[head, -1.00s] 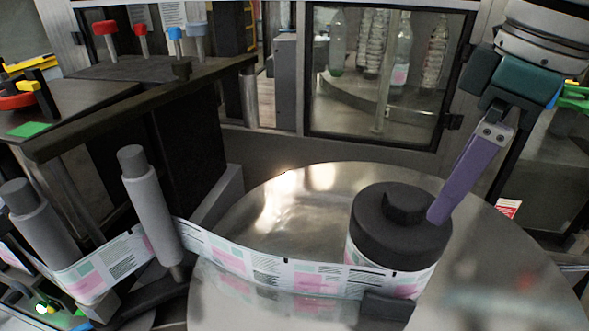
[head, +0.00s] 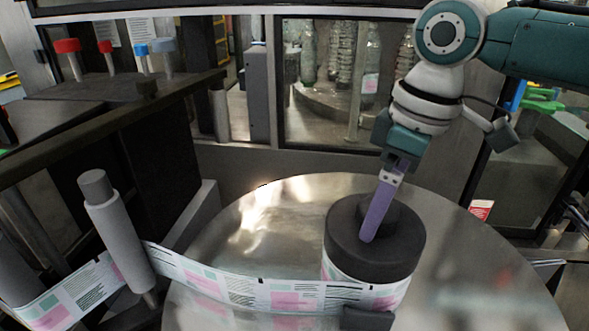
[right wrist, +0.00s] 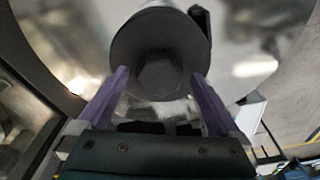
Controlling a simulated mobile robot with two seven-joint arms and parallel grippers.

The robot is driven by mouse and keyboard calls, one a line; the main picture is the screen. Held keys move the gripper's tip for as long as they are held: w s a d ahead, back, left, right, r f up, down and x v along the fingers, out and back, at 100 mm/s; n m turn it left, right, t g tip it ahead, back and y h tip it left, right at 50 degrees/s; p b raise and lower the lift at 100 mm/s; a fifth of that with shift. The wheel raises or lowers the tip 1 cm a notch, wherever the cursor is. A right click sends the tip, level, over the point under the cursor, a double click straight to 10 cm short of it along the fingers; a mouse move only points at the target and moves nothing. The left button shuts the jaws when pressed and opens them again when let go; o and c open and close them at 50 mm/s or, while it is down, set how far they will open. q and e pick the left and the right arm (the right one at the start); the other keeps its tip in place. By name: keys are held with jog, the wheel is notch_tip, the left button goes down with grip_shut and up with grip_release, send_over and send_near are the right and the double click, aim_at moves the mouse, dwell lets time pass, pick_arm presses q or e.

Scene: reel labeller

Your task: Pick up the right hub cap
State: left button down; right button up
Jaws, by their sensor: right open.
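The right hub cap (head: 402,240) is a black disc with a raised knob, sitting on top of the label reel (head: 385,296) on the round metal table. It also fills the upper middle of the right wrist view (right wrist: 138,40), its knob facing the camera. My right gripper (head: 370,236) points down at the cap, with a purple finger in front of the knob. In the right wrist view its open fingers (right wrist: 160,76) lie either side of the knob, apparently with gaps; exact height and contact cannot be told. My left gripper is not in view.
A printed label web (head: 235,288) runs left from the reel around a grey roller (head: 118,225). The round metal table (head: 240,225) is bare behind the web. A dark bench (head: 70,135) stands left, and a glass-fronted cabinet holding bottles (head: 345,75) stands behind.

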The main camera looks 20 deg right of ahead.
jog(key=shift+f, duration=0.3)
jog(key=shift+w+r, duration=0.1)
grip_shut()
dwell(0.5)
